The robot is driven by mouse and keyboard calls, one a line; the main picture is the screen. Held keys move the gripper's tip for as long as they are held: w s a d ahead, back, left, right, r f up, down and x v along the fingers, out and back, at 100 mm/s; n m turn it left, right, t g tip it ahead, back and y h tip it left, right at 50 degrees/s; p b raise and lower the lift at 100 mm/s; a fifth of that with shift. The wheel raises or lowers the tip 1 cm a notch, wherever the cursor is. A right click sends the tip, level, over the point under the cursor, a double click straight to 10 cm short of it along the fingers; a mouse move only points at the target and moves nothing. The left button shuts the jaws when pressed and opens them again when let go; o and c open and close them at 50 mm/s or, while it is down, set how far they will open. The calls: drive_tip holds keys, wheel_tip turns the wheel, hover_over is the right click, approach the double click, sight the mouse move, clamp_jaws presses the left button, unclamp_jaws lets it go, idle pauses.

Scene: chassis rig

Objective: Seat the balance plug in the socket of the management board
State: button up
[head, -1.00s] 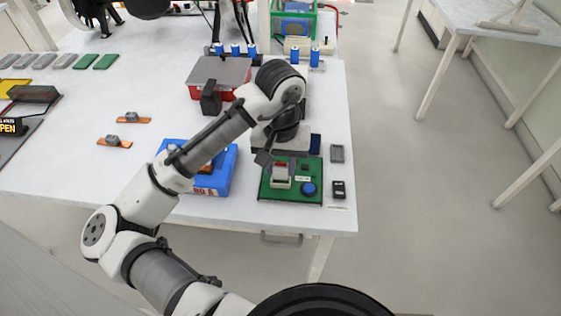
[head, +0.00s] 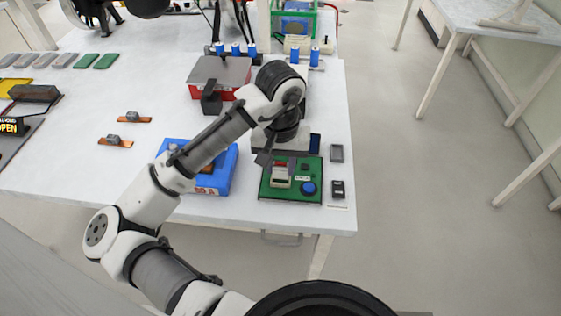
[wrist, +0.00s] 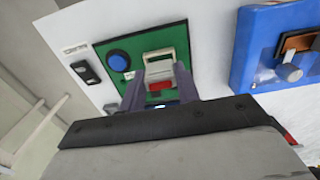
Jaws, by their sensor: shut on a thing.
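The management board (head: 270,190) is a green plate at the table's front right; it also fills the upper middle of the wrist view (wrist: 110,82). Its pale socket (head: 280,183) stands upright on it, seen close up in the wrist view (wrist: 159,66). My gripper (wrist: 158,90) is over the board's far side, its fingers pointing at the socket. It is shut on a small red piece, which I take for the balance plug (wrist: 160,86), right beside the socket. Whether the plug touches or enters the socket I cannot tell. In the head view my arm hides most of the fingers.
A blue round button (head: 308,188) is on the board. A blue case (head: 212,185) stands left of it. A black switch box (head: 338,189) and a grey block (head: 336,153) lie to the right, near the table edge. A red box (head: 221,76) stands farther back.

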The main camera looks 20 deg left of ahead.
sight(280, 163)
drive_tip(key=shift+f+b, duration=0.9)
drive_tip(key=shift+f, duration=0.45)
drive_tip(key=o, duration=1.1)
wheel_tip(280, 163, up, 14)
drive_tip(key=shift+s+f, duration=0.1)
drive_tip(key=shift+f, duration=0.05)
